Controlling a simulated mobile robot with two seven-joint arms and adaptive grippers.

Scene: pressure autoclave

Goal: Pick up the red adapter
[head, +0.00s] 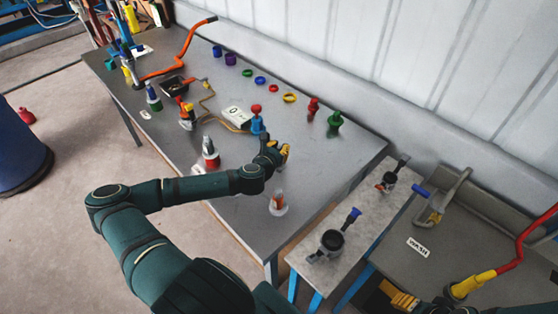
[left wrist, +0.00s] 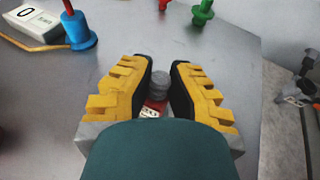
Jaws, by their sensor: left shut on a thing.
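The red adapter (left wrist: 154,106) shows in the left wrist view as a red body with a pale label and a grey knurled top. It sits between the yellow-padded fingers of my left gripper (left wrist: 160,72), which is shut on it. Its lower part is hidden by the gripper. In the head view my left gripper (head: 274,152) is over the right part of the grey table, and I cannot make out the adapter there. Part of my right gripper (head: 400,297) shows at the bottom edge of the head view; its fingertips are not clear.
A blue piece with a red top (head: 257,122), a red piece (head: 312,107) and a green piece (head: 334,123) stand beyond the gripper. A red-and-white bottle (head: 211,155) and an orange-and-white one (head: 278,204) stand nearer. A side bench (head: 310,278) holds clamped fittings.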

